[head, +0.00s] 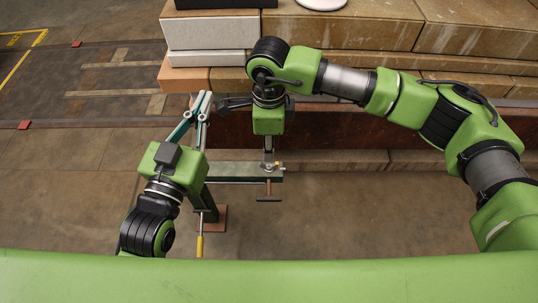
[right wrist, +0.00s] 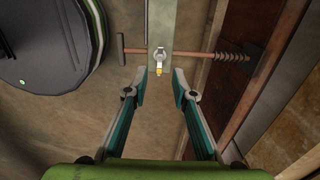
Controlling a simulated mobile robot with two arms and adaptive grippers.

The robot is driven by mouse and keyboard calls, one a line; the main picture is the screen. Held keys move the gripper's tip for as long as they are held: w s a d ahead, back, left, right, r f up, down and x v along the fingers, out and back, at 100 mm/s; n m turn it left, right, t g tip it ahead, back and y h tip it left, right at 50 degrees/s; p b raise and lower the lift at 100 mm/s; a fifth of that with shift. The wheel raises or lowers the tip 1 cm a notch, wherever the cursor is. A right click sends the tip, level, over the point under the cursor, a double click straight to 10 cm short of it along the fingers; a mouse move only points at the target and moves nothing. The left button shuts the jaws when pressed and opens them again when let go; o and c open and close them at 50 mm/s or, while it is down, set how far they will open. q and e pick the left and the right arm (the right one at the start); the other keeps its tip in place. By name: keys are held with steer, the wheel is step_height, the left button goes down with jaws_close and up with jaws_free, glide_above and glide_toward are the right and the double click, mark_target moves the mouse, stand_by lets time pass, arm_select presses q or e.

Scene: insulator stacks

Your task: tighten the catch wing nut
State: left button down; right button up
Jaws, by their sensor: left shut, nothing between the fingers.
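The catch wing nut (right wrist: 158,54) is a small grey part with a yellow tip, on a pale green bar (right wrist: 162,18) in the right wrist view. In the head view the wing nut (head: 278,165) is small, near the right end of the bar (head: 230,171). My right gripper (right wrist: 158,90) is open and empty, its teal fingers apart just short of the wing nut. In the head view my right gripper (head: 268,155) points down above the bar's end. My left gripper (head: 204,97) is shut and empty, its fingers reaching up past the far side of the bar.
A rod with a crossbar (right wrist: 122,50) and a spring (right wrist: 235,57) crosses the bar. The post stands on a reddish base plate (head: 217,218), beside a yellow-ended handle (head: 200,246). A rusty beam (head: 340,128) and stacked blocks (head: 350,28) lie behind. Open floor is at the left.

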step_height(320, 180, up, 5)
steer(key=shift+f, duration=0.1)
steer(key=shift+s, duration=0.1)
stand_by(0.6)
